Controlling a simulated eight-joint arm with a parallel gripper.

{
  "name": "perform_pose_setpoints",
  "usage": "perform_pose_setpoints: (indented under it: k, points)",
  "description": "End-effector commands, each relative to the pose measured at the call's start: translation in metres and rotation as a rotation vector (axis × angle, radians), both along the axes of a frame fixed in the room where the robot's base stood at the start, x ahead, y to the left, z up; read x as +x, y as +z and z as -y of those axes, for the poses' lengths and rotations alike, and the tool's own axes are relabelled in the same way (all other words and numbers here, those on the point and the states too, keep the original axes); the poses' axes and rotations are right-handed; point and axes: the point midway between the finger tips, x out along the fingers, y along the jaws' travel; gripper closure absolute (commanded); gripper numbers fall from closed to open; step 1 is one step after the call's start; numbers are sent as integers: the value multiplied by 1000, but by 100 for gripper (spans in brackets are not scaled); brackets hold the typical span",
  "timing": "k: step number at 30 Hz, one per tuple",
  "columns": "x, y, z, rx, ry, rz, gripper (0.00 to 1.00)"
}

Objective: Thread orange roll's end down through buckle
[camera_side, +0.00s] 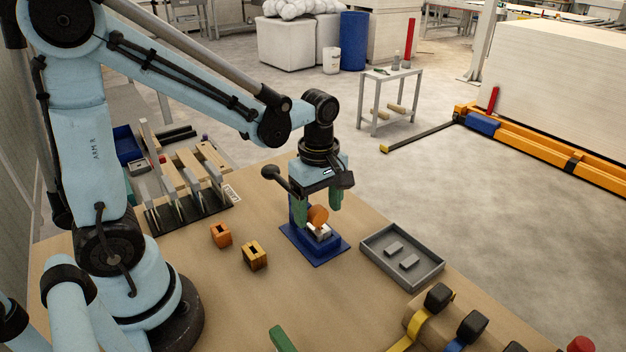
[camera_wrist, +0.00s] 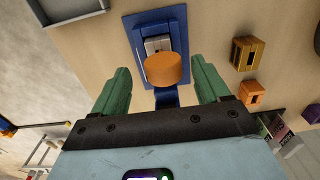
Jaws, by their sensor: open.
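The orange roll (camera_side: 318,214) sits at a blue stand (camera_side: 328,250), just above a pale metal buckle (camera_side: 320,233). In the wrist view the roll (camera_wrist: 163,69) covers part of the buckle (camera_wrist: 157,44) on the blue base (camera_wrist: 134,37). I cannot tell whether the roll's end is in the buckle. My gripper (camera_wrist: 160,82) is open, its green fingers apart on either side of the roll. In the side view my gripper (camera_side: 318,207) is over the stand, pointing down. No contact with the roll is visible.
An orange block (camera_side: 221,236) and a yellowish slotted block (camera_side: 254,255) lie left of the stand. A grey tray (camera_side: 375,238) with two small grey pieces is at its right. A slotted rack (camera_side: 190,208) stands at the back left. The table's middle front is mostly clear.

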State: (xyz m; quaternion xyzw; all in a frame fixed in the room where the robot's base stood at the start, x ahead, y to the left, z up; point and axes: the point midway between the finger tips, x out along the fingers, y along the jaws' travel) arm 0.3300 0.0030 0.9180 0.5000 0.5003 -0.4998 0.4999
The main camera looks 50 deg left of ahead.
Motion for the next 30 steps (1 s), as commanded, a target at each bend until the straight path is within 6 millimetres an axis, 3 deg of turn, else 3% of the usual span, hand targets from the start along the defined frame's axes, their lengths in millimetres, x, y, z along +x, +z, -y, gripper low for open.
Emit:
perform_pose_setpoints:
  k: [1, 15, 30]
  points:
    - [0, 6, 0, 0, 0, 0, 25]
    - [0, -37, 0, 0, 0, -1, 25]
    - [0, 26, 0, 0, 0, -1, 25]
